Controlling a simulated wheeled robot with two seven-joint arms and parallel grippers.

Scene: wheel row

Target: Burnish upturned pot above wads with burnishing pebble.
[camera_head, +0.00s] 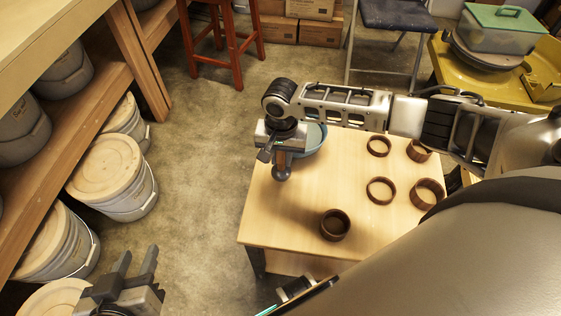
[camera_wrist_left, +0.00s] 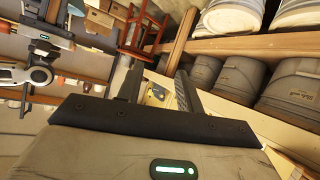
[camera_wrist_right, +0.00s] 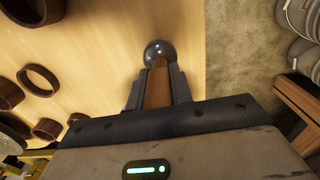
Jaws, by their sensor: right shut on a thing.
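My right gripper (camera_head: 281,154) is shut on the burnishing pebble's wooden handle (camera_wrist_right: 158,85). The dark, glossy rounded pebble (camera_wrist_right: 159,53) points away from the fingers. In the head view the tool (camera_head: 282,172) hangs down over the left part of the table, apart from the brown pieces. A dark brown round piece (camera_head: 335,225) with an open-looking top stands near the front edge; I cannot tell whether it is a ring or a pot. No upturned pot or wads can be clearly made out. My left gripper (camera_head: 136,260) is open and empty, left of the table.
Several brown rings (camera_head: 380,191) of differing heights stand on the wooden table (camera_head: 290,218). A blue bowl (camera_head: 318,140) is partly hidden behind my right gripper. Lidded buckets (camera_head: 108,166) line the left shelf. A yellow wheel (camera_head: 455,75) stands at the back right.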

